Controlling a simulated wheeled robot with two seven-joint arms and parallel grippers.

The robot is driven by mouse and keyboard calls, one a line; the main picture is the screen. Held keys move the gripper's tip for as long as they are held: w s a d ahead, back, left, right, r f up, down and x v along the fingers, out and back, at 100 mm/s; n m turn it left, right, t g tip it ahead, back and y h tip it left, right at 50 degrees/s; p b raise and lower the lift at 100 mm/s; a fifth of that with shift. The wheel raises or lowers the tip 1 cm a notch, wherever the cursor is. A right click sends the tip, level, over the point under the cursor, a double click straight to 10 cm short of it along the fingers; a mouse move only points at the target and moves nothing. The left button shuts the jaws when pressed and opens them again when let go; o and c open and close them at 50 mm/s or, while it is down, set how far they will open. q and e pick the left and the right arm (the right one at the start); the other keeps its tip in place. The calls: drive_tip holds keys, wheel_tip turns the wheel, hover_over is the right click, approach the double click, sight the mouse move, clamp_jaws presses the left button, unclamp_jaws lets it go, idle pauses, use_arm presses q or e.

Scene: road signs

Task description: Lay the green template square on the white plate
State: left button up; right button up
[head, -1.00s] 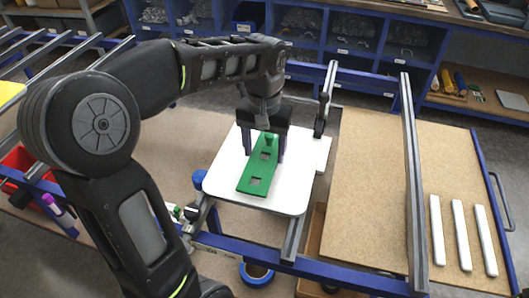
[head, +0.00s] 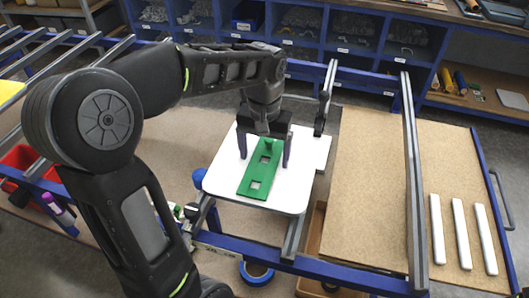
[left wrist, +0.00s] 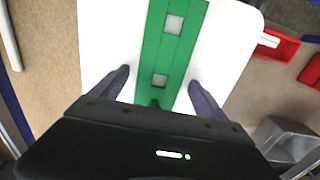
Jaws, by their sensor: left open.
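The green template (head: 259,173) is a long strip with two square holes and a raised knob at its far end. It lies on the white plate (head: 222,182), its long sides running roughly along the plate's side edges. My left gripper (head: 265,157) is over its far end, open, with one finger on each side and a gap to the strip. In the left wrist view the template (left wrist: 172,45) passes between the fingers (left wrist: 160,85), with bare plate (left wrist: 108,35) on both sides. The knob end is partly hidden there by the gripper body. My right gripper is not in view.
The plate rests on a blue and grey frame (head: 230,243) with a dark clamp (head: 322,112) near its far right. A grey rail (head: 412,180) stands right of it. Three white bars (head: 462,233) lie on the right board. A blue tape roll (head: 257,273) is below.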

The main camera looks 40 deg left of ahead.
sight(264, 163)
use_arm(q)
drive_tip(key=shift+r, duration=0.1)
drive_tip(key=shift+r, duration=0.15)
wheel_tip(264, 163, up, 5)
drive_tip(key=shift+r, duration=0.2)
wheel_tip(264, 163, up, 6)
drive_tip(key=p, duration=0.4)
drive_tip(key=shift+r, duration=0.2)
drive_tip(key=shift+s, duration=0.1)
